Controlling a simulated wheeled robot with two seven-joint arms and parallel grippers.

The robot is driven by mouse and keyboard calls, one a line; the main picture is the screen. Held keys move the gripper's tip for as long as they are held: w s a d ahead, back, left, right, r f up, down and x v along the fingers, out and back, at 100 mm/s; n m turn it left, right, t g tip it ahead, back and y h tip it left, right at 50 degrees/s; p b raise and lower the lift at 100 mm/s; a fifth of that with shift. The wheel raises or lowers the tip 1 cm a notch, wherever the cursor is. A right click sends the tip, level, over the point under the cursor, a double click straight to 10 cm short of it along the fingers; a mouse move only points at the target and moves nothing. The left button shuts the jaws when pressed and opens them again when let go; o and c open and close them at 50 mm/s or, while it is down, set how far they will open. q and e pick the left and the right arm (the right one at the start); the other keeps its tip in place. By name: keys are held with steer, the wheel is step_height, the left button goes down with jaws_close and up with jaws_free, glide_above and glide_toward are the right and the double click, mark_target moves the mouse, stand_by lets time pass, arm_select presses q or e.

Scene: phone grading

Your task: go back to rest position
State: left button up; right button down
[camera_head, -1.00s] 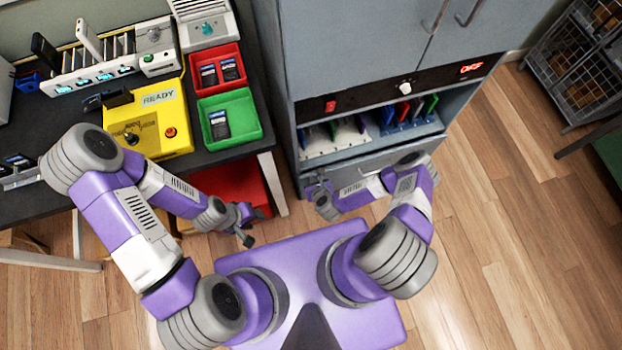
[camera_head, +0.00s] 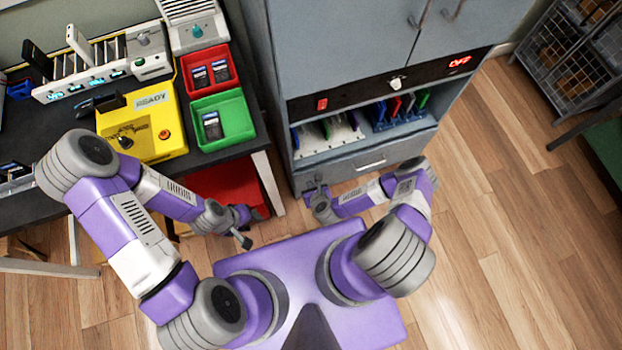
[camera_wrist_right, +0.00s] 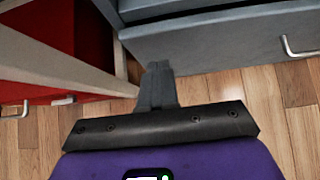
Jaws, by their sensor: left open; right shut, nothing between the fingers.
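In the right wrist view the shut fingers (camera_wrist_right: 157,85) point toward the gap between the cabinet and a red drawer unit.
The black desk (camera_head: 220,165) at the left holds a yellow test box (camera_head: 150,145), a red tray (camera_head: 192,87) and a green tray (camera_head: 238,135) with phones, and a phone rack (camera_head: 60,90). The red drawer unit (camera_head: 228,185) stands below.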

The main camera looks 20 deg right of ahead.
steer(key=p+v, duration=0.3)
steer(key=v, duration=0.7)
steer(key=shift+p, duration=0.3)
steer(key=s+a+r+n+g+y+p, duration=0.1)
steer(key=r+n+g, duration=0.3)
steer(key=r+n, duration=0.5)
steer(key=s+a+r+n+g+y+p, duration=0.2)
steer(key=r+n+g, duration=0.3)
steer(key=n, duration=1.9)
step_height(320, 180, up, 4)
steer(key=shift+s+a+r+y, duration=0.15)
steer(key=shift+s+a+y, duration=0.25)
steer(key=shift+y, duration=0.1)
steer(key=shift+w, duration=0.1)
